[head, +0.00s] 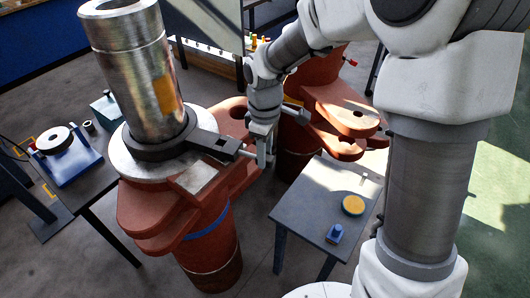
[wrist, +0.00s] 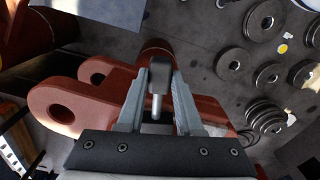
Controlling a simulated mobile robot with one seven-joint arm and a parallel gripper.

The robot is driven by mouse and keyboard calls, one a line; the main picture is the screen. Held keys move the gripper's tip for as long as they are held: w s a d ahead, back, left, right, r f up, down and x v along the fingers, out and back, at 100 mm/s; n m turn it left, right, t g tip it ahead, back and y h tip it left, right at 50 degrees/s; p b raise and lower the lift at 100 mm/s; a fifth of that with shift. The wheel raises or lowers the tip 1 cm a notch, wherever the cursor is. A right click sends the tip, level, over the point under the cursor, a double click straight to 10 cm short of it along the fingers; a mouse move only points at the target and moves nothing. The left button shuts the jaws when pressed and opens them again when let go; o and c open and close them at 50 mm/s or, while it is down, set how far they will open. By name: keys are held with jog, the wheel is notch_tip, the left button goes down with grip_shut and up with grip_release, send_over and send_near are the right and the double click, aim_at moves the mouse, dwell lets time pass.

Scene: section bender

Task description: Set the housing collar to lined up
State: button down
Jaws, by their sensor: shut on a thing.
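The housing collar (head: 160,150) is a dark ring around the foot of an upright shiny metal cylinder (head: 135,70). Its flat dark arm (head: 215,144) points right and ends in a thin metal pin. My gripper (head: 258,157) is at that end, to the right of the cylinder. In the wrist view my gripper (wrist: 160,80) has its two grey fingers either side of the pin (wrist: 157,104) and is shut on the collar's handle end. A dark block (wrist: 159,62) shows at the fingertips. The exact contact is partly hidden by the fingers.
The collar sits on a pale round plate (head: 122,160) on the red housing (head: 150,212). A pale flat pad (head: 197,177) lies in front of the arm. Another red housing (head: 340,105) stands behind.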

jog(key=s+a+m+b, duration=0.2)
jog(key=s+a, duration=0.1)
jog(key=s, duration=0.3)
jog(key=shift+a+m, duration=0.3)
jog(key=shift+a, duration=0.1)
jog(key=c, duration=0.6)
grip_release()
jog(key=shift+o, duration=0.2)
notch_tip(320, 180, up, 18)
jog(key=shift+f, duration=0.25)
